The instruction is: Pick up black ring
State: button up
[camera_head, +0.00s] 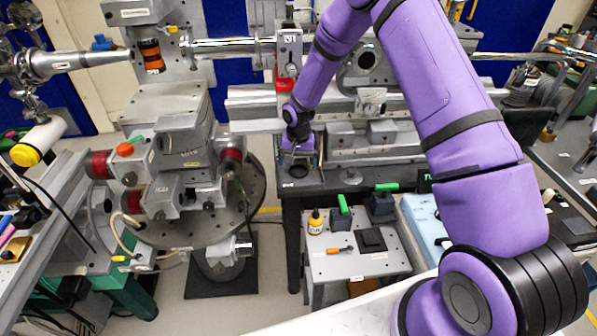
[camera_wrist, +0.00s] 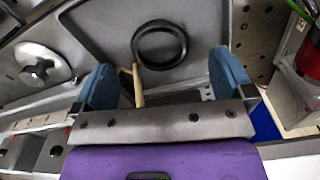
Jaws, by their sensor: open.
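The black ring (camera_wrist: 184,43) lies flat on a grey, tray-like surface (camera_wrist: 105,30) in the wrist view, above the gap between my fingertips. My gripper (camera_wrist: 165,78) is open, with its two blue finger pads spread wide and nothing held between them. The ring is ahead of the pads, and I see no contact. A thin tan stick (camera_wrist: 138,86) shows between the pads, near the left one and close to the ring's lower left edge.
A grey rail assembly (camera_head: 375,140) runs along the bench right of my gripper. A round plate with a grey stage (camera_head: 185,135) stands to the left. A lower table (camera_head: 345,265) in front carries a yellow bottle (camera_head: 315,222) and green-topped items. A round metal knob (camera_wrist: 40,65) is at left in the wrist view.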

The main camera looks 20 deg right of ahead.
aim_at(298, 170)
notch_tip(298, 170, down, 4)
jog(key=shift+r, duration=0.25)
jog(key=c, duration=1)
jog(key=shift+r, duration=0.15)
jog(key=shift+r, duration=0.25)
notch_tip(298, 170, up, 3)
jog(key=shift+s, duration=0.15)
jog(key=s, duration=0.5)
jog(key=s+a, duration=0.1)
jog(key=s, duration=0.4)
jog(key=s+a+r, duration=0.1)
jog(key=s, duration=0.4)
jog(key=shift+s+a+r, duration=0.1)
jog(key=shift+s+a, duration=0.15)
